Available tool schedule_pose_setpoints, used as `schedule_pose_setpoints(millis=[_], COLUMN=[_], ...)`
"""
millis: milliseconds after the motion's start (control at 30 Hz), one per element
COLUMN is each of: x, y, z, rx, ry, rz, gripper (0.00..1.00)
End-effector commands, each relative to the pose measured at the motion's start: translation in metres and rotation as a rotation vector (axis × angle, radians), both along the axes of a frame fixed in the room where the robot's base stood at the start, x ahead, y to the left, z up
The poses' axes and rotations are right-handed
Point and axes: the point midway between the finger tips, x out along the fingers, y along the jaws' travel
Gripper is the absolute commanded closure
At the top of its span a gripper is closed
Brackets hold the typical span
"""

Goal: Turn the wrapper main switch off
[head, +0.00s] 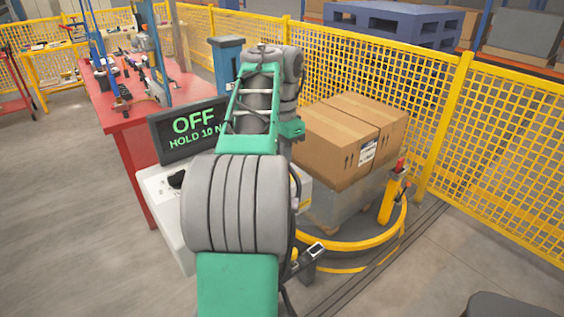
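A dark display (190,130) reads "OFF" and "HOLD 10 N" in green letters, the last part cut off by my arm. Below it is a white control cabinet (158,203) with a small black knob-like part (176,180) on its top; I cannot tell whether this is the main switch or how it is turned. My green and grey arm covers the cabinet's right part. My gripper's fingers cannot be made out; the arm's far end is hidden behind its nearer links.
A cardboard carton load (335,150) stands on a pallet inside a yellow ring (345,245). A yellow post with a red top (392,195) stands beside it. Yellow mesh fencing (500,150) runs behind. A red workbench (130,148) is at the left.

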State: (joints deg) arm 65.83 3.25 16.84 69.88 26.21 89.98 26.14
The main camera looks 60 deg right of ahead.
Motion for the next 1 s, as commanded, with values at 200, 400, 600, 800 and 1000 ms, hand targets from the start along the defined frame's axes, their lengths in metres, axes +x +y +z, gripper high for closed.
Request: schedule_pose_setpoints(millis=[200, 400, 600, 800, 1000], x=[0.0000, 0.0001, 0.0000, 0.0000, 0.0000], y=[0.0007, 0.0006, 0.0007, 0.0004, 0.0001], z=[-0.0009, -0.0009, -0.0010, -0.0006, -0.0003], rx=[0.004, 0.004, 0.004, 0.002, 0.001], ry=[0.000, 0.000, 0.000, 0.000, 0.000], rz=[0.034, 0.039, 0.038, 0.037, 0.036], gripper=[1.00, 1.00, 0.85, 0.68, 0.65])
